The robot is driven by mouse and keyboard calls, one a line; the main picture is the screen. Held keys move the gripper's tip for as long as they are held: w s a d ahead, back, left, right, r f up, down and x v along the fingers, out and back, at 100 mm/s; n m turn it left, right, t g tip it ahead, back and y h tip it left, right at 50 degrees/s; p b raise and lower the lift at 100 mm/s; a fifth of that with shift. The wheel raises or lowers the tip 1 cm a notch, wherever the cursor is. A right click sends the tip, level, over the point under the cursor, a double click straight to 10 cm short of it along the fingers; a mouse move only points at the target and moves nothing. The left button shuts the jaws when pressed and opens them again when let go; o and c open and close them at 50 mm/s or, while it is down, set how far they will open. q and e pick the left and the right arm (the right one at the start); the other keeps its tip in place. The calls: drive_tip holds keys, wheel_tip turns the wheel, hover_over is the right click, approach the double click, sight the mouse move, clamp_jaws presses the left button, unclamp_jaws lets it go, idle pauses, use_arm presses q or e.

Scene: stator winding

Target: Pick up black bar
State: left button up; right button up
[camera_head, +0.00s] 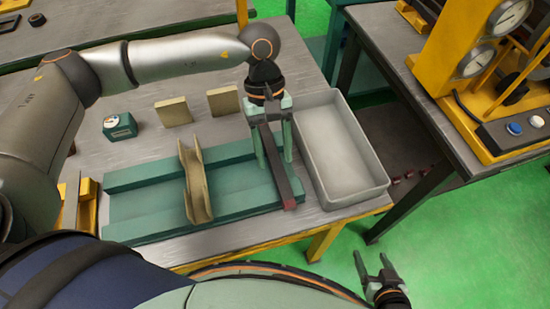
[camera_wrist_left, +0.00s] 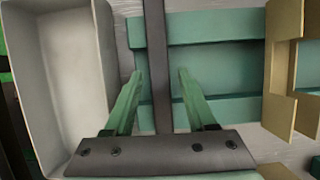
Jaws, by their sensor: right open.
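The black bar (camera_head: 279,178) is long and thin with a reddish end, lying at the right end of the green fixture (camera_head: 150,180). It also shows in the left wrist view (camera_wrist_left: 158,60), running between the fingers. My left gripper (camera_head: 275,162) is over the bar, pointing down. Its two green fingers (camera_wrist_left: 160,75) are open, one on each side of the bar with gaps visible. The bar's far part is hidden under the gripper. My right gripper (camera_head: 374,268) is open and empty at the lower right, over the green floor, away from the bar.
An empty grey bin (camera_head: 378,178) stands just right of the bar. A tan channel piece (camera_head: 192,185) lies across the fixture to the left. Two tan blocks (camera_head: 173,112) and a small green gauge box (camera_head: 119,126) stand behind on the table. A yellow machine (camera_head: 450,60) is at right.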

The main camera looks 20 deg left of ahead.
use_arm(q)
clamp_jaws()
idle(1.1)
